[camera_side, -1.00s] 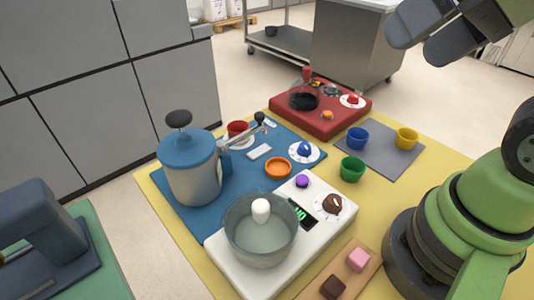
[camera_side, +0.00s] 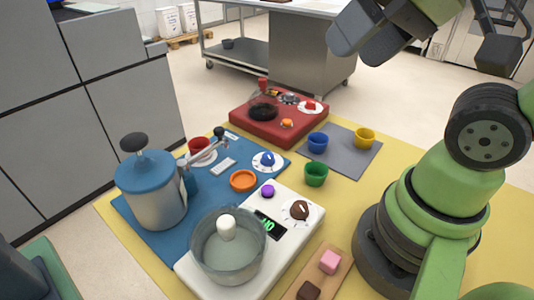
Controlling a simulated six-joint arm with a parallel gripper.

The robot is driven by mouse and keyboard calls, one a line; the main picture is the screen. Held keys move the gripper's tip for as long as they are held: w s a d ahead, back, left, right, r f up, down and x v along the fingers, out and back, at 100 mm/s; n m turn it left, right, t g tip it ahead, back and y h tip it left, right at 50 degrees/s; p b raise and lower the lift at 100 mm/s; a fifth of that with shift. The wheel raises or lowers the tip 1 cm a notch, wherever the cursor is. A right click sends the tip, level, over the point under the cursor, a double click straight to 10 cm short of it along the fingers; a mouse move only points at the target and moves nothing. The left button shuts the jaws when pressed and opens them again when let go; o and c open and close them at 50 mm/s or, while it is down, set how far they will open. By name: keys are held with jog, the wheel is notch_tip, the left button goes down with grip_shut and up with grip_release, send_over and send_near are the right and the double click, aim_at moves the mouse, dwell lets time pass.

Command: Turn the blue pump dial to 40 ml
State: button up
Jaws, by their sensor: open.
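The blue pump dial (camera_side: 267,159) is a blue knob on a white marked disc, on the blue mat near its right edge. Its marks are too small to read, so I cannot tell its setting. The blue-lidded pump canister (camera_side: 152,195) stands to its left, with a black knob on top and a spout reaching right. My gripper (camera_side: 366,40) is at the top, high above the table and well apart from the dial. Its dark jaws look open and empty.
In front is a white scale (camera_side: 290,235) with a glass bowl (camera_side: 228,262), a purple button and a brown knob. A red unit (camera_side: 270,130) stands behind. Green, blue and yellow cups stand to the right.

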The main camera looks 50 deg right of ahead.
jog(key=w+d+f+n+g+h, duration=0.1)
jog(key=w+d+f+g, duration=0.15)
jog(key=w, duration=0.55)
jog(key=n+g+h, duration=0.1)
jog(key=n+g, duration=0.2)
jog(key=g, duration=0.2)
send_over(268, 155)
notch_tip(268, 155, down, 18)
jog(key=r, duration=0.1)
notch_tip(268, 155, down, 11)
jog(key=shift+r, duration=0.2)
jog(key=c, duration=0.9)
